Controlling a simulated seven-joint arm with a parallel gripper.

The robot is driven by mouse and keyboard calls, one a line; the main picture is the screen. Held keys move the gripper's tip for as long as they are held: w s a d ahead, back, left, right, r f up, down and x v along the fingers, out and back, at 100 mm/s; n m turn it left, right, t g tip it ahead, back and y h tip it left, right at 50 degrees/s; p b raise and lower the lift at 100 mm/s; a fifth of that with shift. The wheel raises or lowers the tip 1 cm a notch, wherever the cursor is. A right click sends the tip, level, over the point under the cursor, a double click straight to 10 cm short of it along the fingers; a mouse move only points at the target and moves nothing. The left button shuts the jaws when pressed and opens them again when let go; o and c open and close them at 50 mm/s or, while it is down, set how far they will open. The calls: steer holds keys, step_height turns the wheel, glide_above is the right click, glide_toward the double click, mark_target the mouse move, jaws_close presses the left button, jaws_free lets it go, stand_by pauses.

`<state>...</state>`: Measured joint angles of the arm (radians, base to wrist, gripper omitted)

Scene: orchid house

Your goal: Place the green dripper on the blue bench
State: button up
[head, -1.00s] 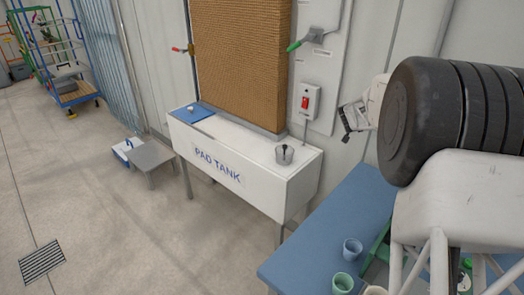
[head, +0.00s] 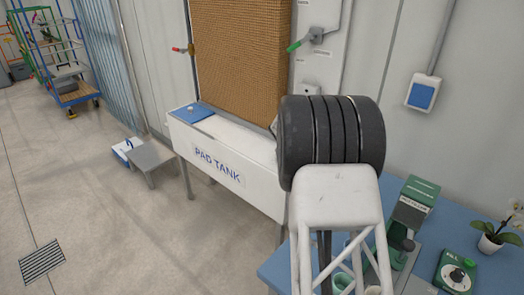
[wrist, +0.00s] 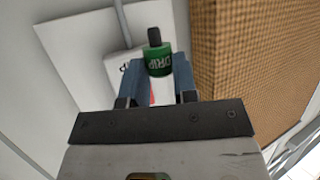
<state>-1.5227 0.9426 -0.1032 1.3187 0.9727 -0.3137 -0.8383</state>
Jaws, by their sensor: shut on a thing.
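The green dripper (wrist: 158,62), lettered "DRIP" and with a black top, sits between the two blue fingers of my gripper (wrist: 157,76) in the wrist view. My gripper is shut on it. In the head view, my own arm hides both the gripper and the dripper. The blue bench (head: 450,228) stands at the lower right of the head view, partly behind my arm. In the wrist view the dripper is in front of a pale wall panel, beside the brown pad, and no bench shows there.
The white pad tank (head: 235,172) stands left of the bench, its right end behind my arm. On the bench are a tall green device (head: 415,205), a green "FILL" box (head: 455,272) and a potted orchid (head: 492,238). Cups are partly hidden behind my arm.

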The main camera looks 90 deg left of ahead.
steer(key=n+g, duration=0.1)
glide_above(262, 156)
step_height(262, 156, down, 5)
steer(key=shift+f, duration=0.1)
steer(key=shift+f, duration=0.1)
steer(key=shift+f, duration=2.1)
steer(key=shift+f, duration=1.75)
steer(key=shift+f, duration=0.15)
steer(key=o, duration=0.9)
